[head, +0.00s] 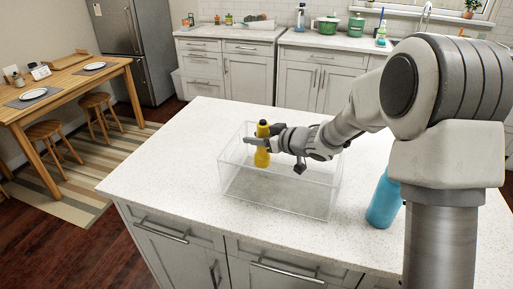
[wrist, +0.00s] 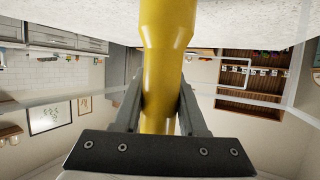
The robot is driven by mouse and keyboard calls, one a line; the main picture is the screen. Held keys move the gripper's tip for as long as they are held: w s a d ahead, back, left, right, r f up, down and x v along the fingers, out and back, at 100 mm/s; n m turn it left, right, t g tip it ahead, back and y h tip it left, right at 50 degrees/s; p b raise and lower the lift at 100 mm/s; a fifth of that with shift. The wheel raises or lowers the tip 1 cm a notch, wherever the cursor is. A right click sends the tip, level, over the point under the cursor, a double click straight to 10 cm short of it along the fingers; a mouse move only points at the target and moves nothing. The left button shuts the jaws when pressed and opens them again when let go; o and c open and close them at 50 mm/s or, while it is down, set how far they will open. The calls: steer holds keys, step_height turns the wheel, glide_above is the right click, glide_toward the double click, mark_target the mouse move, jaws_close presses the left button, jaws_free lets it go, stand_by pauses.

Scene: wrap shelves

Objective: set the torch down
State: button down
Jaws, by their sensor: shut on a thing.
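The yellow torch (head: 262,157) is upright in the head view, within the outline of a clear open-topped box on the counter. My gripper (head: 257,143) is shut on the torch around its middle. In the wrist view the torch (wrist: 168,50) runs between the two fingers of my gripper (wrist: 160,105), with its wider part toward the counter surface at the top of the picture. I cannot tell whether the torch's lower end touches the box floor.
The clear box (head: 280,207) stands on the white island counter (head: 170,165), its thin walls around the torch. A blue bottle (head: 384,200) stands right of the box. The counter left of the box is clear.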

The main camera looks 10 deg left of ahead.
steer(key=shift+f, duration=1.3)
steer(key=shift+f+b, duration=0.15)
steer(key=shift+b, duration=0.2)
steer(key=shift+c, duration=2.3)
jaws_free()
steer(key=shift+r, duration=0.25)
steer(key=p+v, duration=0.1)
steer(key=v, duration=0.6)
steer(key=shift+d, duration=0.2)
